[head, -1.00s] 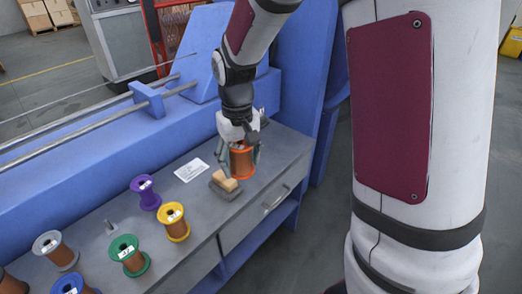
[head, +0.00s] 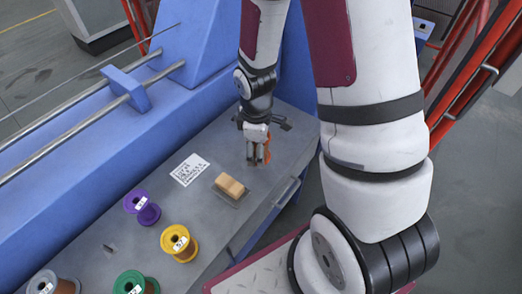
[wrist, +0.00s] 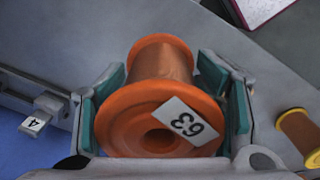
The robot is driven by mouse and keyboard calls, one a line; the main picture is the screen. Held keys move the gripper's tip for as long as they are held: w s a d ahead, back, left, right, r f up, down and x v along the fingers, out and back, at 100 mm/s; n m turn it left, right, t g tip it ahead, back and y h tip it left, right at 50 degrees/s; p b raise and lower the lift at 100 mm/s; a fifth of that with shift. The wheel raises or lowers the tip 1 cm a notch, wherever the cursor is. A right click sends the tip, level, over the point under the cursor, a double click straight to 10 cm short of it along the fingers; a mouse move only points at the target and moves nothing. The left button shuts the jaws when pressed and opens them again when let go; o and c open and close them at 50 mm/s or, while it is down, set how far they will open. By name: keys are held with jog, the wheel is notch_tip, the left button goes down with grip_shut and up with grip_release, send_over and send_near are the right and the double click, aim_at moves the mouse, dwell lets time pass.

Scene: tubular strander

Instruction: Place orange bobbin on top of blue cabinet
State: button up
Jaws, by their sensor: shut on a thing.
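My gripper (head: 258,158) is shut on the orange bobbin (head: 266,151) over the far end of the grey bench top. The head view shows only a little of the bobbin, between the fingers. In the wrist view the bobbin (wrist: 148,103) sits between the two teal finger pads, its flange with a label reading 63 facing the camera. I cannot tell how high it is above the bench. A small blue surface with a pale label (head: 424,27) shows at the upper right; I cannot tell whether it is the blue cabinet.
A tan block (head: 231,186) on a grey pad and a printed white sheet (head: 190,169) lie on the bench. Purple (head: 142,207), yellow (head: 179,243) and green (head: 134,285) bobbins stand nearer. Blue machinery (head: 60,130) runs along the left. Red bars (head: 470,90) stand at right.

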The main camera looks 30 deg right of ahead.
aim_at(267, 162)
jog(key=s+n, duration=0.1)
jog(key=s, duration=0.1)
jog(key=s+f+n+p, duration=0.1)
jog(key=shift+s+d+f+n, duration=0.1)
jog(key=shift+s+n, duration=0.2)
jog(key=shift+s, duration=0.05)
jog(key=shift+s+f+n, duration=0.3)
jog(key=shift+s+n, duration=0.05)
jog(key=shift+n, duration=0.15)
jog(key=b, duration=0.2)
jog(key=w+d+b, duration=0.1)
jog(key=b, duration=0.1)
jog(key=shift+w+f, duration=0.2)
jog(key=shift+w, duration=0.1)
jog(key=b, duration=0.3)
jog(key=shift+w+d, duration=0.2)
jog(key=b, duration=0.3)
jog(key=shift+d, duration=0.1)
jog(key=w+d, duration=0.2)
jog(key=w, duration=0.1)
jog(key=w+d, duration=0.3)
jog(key=w+d+f+b, duration=0.1)
jog(key=w+d, duration=0.2)
jog(key=w, duration=0.1)
jog(key=shift+d, duration=0.25)
jog(key=shift+f+b, duration=0.5)
jog(key=shift+f, duration=1.35)
